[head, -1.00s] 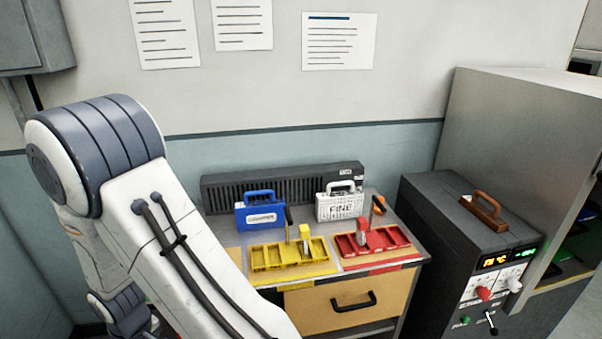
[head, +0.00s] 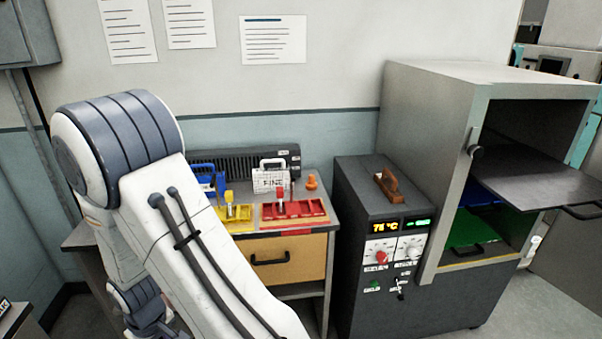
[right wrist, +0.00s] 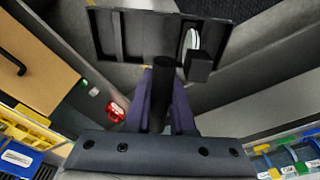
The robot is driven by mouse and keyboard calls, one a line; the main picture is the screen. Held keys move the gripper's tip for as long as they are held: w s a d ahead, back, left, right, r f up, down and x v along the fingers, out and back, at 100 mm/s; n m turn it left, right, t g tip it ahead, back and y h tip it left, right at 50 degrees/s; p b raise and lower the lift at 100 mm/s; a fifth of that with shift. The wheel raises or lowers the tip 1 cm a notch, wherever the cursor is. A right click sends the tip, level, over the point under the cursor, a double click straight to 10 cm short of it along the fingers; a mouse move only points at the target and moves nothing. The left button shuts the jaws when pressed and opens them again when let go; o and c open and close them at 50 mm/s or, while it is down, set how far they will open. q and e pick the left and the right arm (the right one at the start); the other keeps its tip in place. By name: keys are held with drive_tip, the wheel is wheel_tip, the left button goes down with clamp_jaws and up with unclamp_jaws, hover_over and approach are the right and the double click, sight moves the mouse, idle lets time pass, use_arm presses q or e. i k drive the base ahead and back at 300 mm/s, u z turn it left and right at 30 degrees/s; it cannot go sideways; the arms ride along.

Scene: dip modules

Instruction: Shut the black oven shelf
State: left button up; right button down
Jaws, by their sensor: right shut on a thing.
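The black oven shelf (head: 530,178) sticks out of the open grey oven (head: 440,130) at the right of the head view. It is the top shelf, with a dark handle (head: 582,211) on its front edge. A blue shelf (head: 484,198) and a green shelf (head: 470,228) lie below it inside the oven. In the right wrist view my right gripper (right wrist: 163,85) is shut on a black upright handle (right wrist: 164,68). A dark slotted module (right wrist: 150,45) shows just beyond the fingers, apparently joined to that handle. My left gripper is out of sight.
A dark control box (head: 360,190) with knobs and a brown-handled top stands between the oven and the workbench. Floor is clear at lower right.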

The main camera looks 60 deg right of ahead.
sight(547, 186)
drive_tip(key=k, duration=1.1)
drive_tip(key=z, duration=2.3)
